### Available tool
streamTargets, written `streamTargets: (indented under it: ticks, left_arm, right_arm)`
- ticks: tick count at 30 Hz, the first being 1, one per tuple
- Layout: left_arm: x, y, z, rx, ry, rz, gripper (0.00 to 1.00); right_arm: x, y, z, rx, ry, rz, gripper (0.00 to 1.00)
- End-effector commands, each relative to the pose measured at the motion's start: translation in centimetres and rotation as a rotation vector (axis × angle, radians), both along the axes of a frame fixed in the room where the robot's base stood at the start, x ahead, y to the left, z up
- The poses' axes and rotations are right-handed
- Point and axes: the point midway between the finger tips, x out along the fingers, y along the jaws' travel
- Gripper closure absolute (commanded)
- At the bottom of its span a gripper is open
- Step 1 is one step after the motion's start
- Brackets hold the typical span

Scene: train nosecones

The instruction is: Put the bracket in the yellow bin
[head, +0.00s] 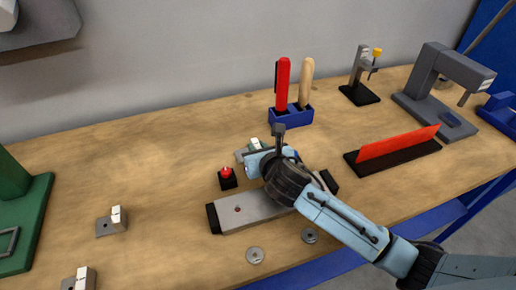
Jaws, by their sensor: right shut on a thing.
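My right gripper (257,160) reaches in from the lower right over the middle of the workbench. It is shut on a small grey bracket (241,154) with a pale upright part; the gripper hides much of it. I cannot tell whether this bracket touches the bench. Two similar grey brackets lie on the bench at the left: one bracket (106,226) in the open and another (79,282) cut by the bottom edge. No yellow bin is in view. My left gripper is not in view.
A red button on a black base (227,178) and a grey bar with black ends (238,211) are close to the right gripper. Behind stands a blue tool holder (291,116). Two washers lie in front. A green machine (22,215) stands left. The back left bench is clear.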

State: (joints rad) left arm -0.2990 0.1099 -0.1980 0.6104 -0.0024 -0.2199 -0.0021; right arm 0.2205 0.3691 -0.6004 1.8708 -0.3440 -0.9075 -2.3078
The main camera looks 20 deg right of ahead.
Motion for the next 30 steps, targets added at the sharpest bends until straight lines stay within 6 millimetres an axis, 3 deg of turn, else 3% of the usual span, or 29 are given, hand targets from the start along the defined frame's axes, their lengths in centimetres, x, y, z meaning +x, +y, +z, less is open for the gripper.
streamTargets:
  ticks: [4, 5, 9, 20, 25, 30]
  left_arm:
    - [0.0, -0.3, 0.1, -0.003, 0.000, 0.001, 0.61]
    - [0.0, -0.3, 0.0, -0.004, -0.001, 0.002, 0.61]
    - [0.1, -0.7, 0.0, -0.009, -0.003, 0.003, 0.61]
    - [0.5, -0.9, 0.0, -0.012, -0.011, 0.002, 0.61]
    - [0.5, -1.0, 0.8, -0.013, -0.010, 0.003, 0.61]
    - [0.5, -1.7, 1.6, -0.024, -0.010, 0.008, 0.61]
  right_arm:
    - [0.0, 0.0, -0.3, -0.001, 0.000, 0.000, 1.00]
    - [0.0, 0.0, -0.3, 0.000, 0.000, 0.000, 0.81]
    - [0.0, 0.0, -0.3, 0.000, 0.001, 0.000, 0.62]
    - [-0.1, 0.0, 0.1, 0.001, 0.000, 0.000, 0.61]
    - [-2.2, 0.0, 1.0, 0.000, 0.002, 0.002, 0.61]
    - [-5.6, -0.2, 2.5, 0.000, 0.002, 0.002, 0.61]
